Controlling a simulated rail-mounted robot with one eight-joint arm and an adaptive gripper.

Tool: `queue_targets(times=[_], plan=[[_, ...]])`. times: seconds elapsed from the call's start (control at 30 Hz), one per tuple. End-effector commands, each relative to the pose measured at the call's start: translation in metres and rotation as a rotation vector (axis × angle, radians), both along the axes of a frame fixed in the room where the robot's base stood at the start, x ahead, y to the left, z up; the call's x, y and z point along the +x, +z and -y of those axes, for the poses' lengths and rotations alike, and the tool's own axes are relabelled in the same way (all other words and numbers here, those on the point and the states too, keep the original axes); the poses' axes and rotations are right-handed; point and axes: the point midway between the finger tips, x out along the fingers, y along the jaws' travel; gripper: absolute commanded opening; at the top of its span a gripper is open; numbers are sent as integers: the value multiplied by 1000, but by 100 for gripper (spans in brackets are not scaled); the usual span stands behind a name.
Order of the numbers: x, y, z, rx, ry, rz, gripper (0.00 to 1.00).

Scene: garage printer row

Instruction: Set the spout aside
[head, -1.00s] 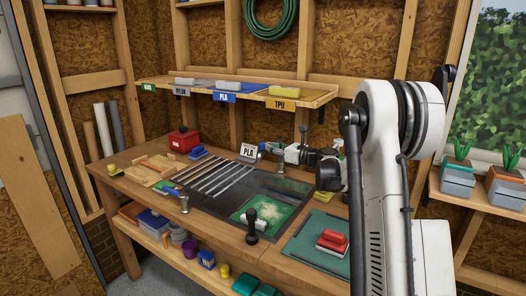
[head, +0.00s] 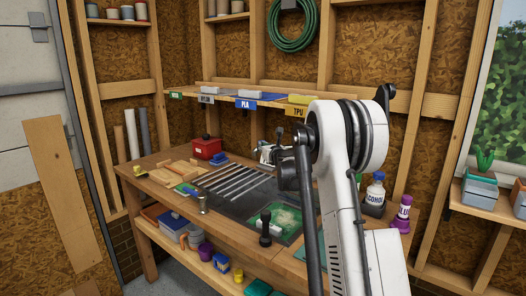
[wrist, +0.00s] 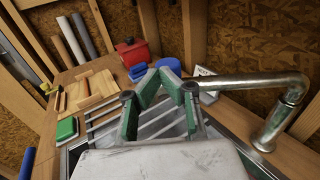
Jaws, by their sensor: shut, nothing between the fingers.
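The spout (wrist: 240,84) is a bare metal pipe with an elbow and an upright post, in the right half of the wrist view. Its free end lies close to the right finger of my gripper (wrist: 174,78); I cannot tell whether they touch. The green-padded fingers are shut and hold nothing. In the head view my gripper (head: 266,153) is small and partly covered by my own arm, at the back of the bench. A little of the spout (head: 280,134) seems to show behind it; most is hidden.
A dark basin with several metal bars (head: 232,182) lies left of my arm. A red box (head: 207,148) stands at the back left. An alcohol bottle (head: 375,194) and a purple-labelled bottle (head: 402,213) stand right of my arm. A labelled shelf (head: 225,97) runs above the bench.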

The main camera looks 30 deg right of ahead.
Motion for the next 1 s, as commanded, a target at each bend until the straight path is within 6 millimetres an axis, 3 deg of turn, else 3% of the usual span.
queue_targets(times=[0.4,1.0], plan=[[26,0,4,-1,2,0,0],[25,0,2,-1,2,0,0]])
